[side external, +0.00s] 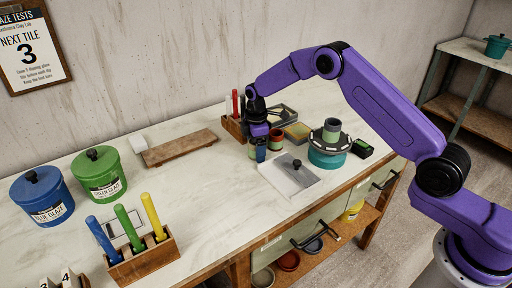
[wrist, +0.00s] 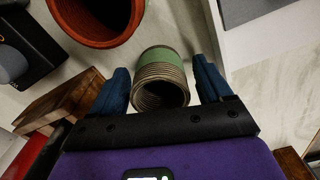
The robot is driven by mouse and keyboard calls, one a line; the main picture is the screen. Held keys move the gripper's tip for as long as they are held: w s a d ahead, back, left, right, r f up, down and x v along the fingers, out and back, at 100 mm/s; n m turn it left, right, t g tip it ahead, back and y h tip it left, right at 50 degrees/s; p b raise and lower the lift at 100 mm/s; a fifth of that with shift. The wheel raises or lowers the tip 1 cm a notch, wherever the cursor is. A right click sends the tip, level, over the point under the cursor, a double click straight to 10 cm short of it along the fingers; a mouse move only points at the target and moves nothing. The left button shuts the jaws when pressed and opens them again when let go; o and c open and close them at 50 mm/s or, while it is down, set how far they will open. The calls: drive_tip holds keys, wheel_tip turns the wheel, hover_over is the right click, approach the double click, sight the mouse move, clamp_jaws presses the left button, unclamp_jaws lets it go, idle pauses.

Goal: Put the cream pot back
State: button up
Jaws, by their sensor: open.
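My gripper (side external: 261,150) is low over the worktable, its blue fingers pointing down. In the wrist view my gripper (wrist: 161,72) is open, with one finger on each side of a small ribbed pot (wrist: 162,92), tan-cream with a green band. Gaps show between the pot and both fingers. In the side view this pot is mostly hidden by the fingers. A second pot (side external: 332,125), greenish and cream, stands on the dark top of a teal turntable (side external: 328,157). I cannot tell surely which pot is the cream one.
A terracotta pot (wrist: 95,18) stands close by at upper left in the wrist view. A wooden tool holder (side external: 233,127) is behind my gripper, and a white slab with a black knob (side external: 290,175) is in front. Open table lies left, toward a wooden board (side external: 180,147).

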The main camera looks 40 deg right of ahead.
wheel_tip(320, 180, up, 11)
drive_tip(key=s+a+r, duration=0.5)
drive_tip(key=s+r, duration=0.1)
drive_tip(key=s, duration=0.3)
drive_tip(key=s+r+m, duration=0.1)
drive_tip(key=s+r, duration=0.1)
drive_tip(key=s, duration=1)
drive_tip(key=s+d, duration=0.4)
drive_tip(key=s, duration=0.8)
drive_tip(key=s+d+f+m, duration=0.1)
drive_tip(key=s+d, duration=0.4)
drive_tip(key=s, duration=0.7)
drive_tip(key=shift+f, duration=0.25)
drive_tip(key=shift+d, duration=0.1)
